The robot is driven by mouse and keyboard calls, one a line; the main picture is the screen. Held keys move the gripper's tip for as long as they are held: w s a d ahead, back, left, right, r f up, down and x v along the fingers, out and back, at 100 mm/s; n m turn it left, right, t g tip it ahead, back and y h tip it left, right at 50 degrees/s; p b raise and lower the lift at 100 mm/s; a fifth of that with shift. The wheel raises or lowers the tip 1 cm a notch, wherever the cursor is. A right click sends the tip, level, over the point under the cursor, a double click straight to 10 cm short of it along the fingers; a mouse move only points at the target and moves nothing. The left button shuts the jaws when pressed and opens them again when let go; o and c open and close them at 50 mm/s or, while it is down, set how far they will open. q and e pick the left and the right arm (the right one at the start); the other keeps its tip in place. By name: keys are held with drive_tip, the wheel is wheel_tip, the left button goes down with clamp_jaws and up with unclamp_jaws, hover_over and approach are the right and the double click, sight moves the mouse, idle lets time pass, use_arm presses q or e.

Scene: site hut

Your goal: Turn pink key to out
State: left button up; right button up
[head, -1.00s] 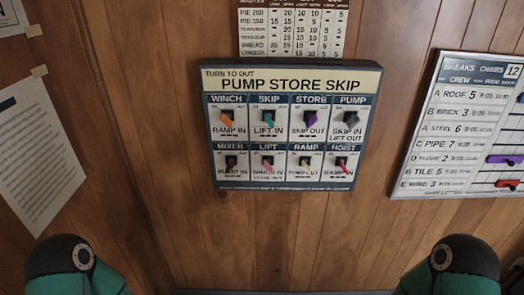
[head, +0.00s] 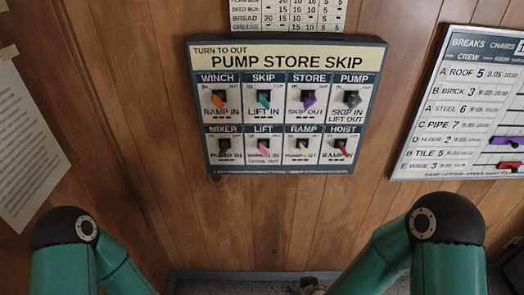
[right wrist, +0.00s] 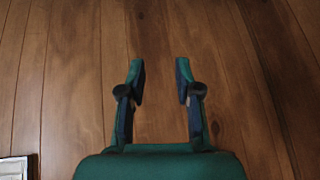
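The key board (head: 290,177) hangs on the wood wall, with two rows of key switches under the heading "PUMP STORE SKIP". The pink key (head: 264,149) sits in the LIFT switch, second from left in the bottom row. Its handle slants; I cannot tell surely whether it points to in or out. My right gripper (right wrist: 160,82) is open and empty in the right wrist view, facing bare wood planks. In the head view, my arms are low, below the board and apart from it. My left gripper is not in view.
Around the pink key are a dark MIXER key (head: 224,148), a pale RAMP key (head: 302,146), a red HOIST key (head: 340,147) and a teal SKIP key (head: 264,98). A chairs board (head: 432,130) hangs at right, a paper sheet (head: 25,150) at left. Wall below the board is clear.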

drive_tip(key=w+a+r+n+t, duration=0.2)
drive_tip(key=w+a+r+t, duration=0.15)
drive_tip(key=r, duration=0.35)
drive_tip(key=w+a+r+n+t, duration=0.2)
drive_tip(key=w+r, duration=0.3)
drive_tip(key=r, duration=0.1)
drive_tip(key=n+t+h, duration=0.2)
drive_tip(key=t+h, duration=0.1)
drive_tip(key=t, duration=0.3)
approach(262, 147)
drive_tip(key=w+p, duration=0.1)
drive_tip(key=w, duration=0.2)
drive_tip(key=w+p, duration=0.1)
drive_tip(key=w, duration=0.2)
drive_tip(key=w+f+p, duration=0.1)
drive_tip(key=w+p, duration=0.1)
drive_tip(key=w, duration=0.2)
drive_tip(key=shift+d, duration=0.15)
clamp_jaws()
